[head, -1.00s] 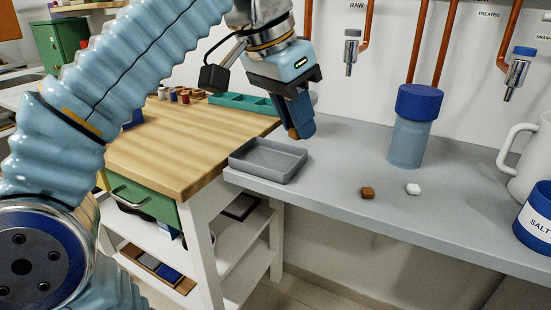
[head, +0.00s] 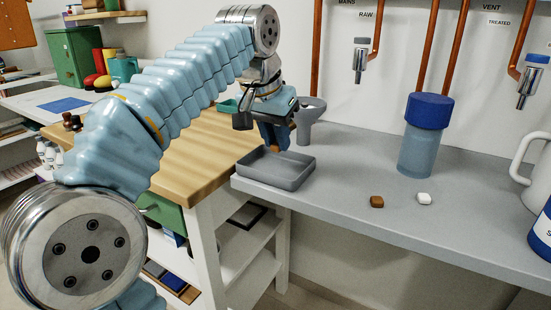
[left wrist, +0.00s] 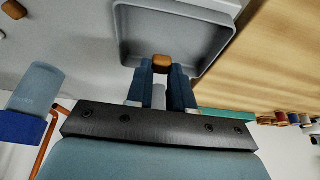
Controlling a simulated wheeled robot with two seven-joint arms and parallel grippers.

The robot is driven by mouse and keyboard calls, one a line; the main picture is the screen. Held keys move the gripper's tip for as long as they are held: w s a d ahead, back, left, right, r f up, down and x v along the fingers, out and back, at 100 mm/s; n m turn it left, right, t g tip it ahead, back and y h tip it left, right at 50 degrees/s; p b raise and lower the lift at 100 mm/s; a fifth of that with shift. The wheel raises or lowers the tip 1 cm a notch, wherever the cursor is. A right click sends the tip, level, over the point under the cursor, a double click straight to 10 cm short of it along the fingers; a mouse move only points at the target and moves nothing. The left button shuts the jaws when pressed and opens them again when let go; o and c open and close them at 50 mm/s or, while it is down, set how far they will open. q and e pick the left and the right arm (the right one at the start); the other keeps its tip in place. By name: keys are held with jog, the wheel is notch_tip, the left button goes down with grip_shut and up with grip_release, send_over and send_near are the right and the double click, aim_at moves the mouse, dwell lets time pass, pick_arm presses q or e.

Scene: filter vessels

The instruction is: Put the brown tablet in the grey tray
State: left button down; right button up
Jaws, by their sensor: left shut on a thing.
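My left gripper (head: 275,143) points down near the back edge of the grey tray (head: 293,184). It is shut on a small brown tablet (left wrist: 162,62), which shows between the fingertips in the left wrist view. There the held tablet overlaps the edge of the grey tray (left wrist: 122,35); I cannot tell how high above it is. The tray's visible floor is empty. Another brown tablet (head: 377,201) lies on the counter right of the tray, beside a white tablet (head: 424,198). My right gripper is not in view.
A blue-capped filter vessel (head: 418,150) stands on the grey counter (head: 340,165). A grey funnel-like vessel (head: 308,122) stands just behind the gripper. A wooden-topped bench (head: 190,160) adjoins at left.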

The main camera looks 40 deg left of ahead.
aim_at(276, 171)
pick_arm(q)
jog(key=x, duration=0.3)
jog(key=a+b+x, duration=0.1)
jog(key=x, duration=0.1)
jog(key=shift+s, duration=0.35)
jog(key=shift+f, duration=0.35)
jog(key=shift+d+f, duration=0.1)
jog(key=c, duration=1)
grip_release()
jog(key=shift+r, duration=0.35)
jog(key=p+v, duration=0.2)
jog(key=v, duration=0.9)
jog(key=shift+s+r+p, duration=0.2)
jog(key=shift+r+p, duration=0.1)
jog(key=shift+p, duration=0.1)
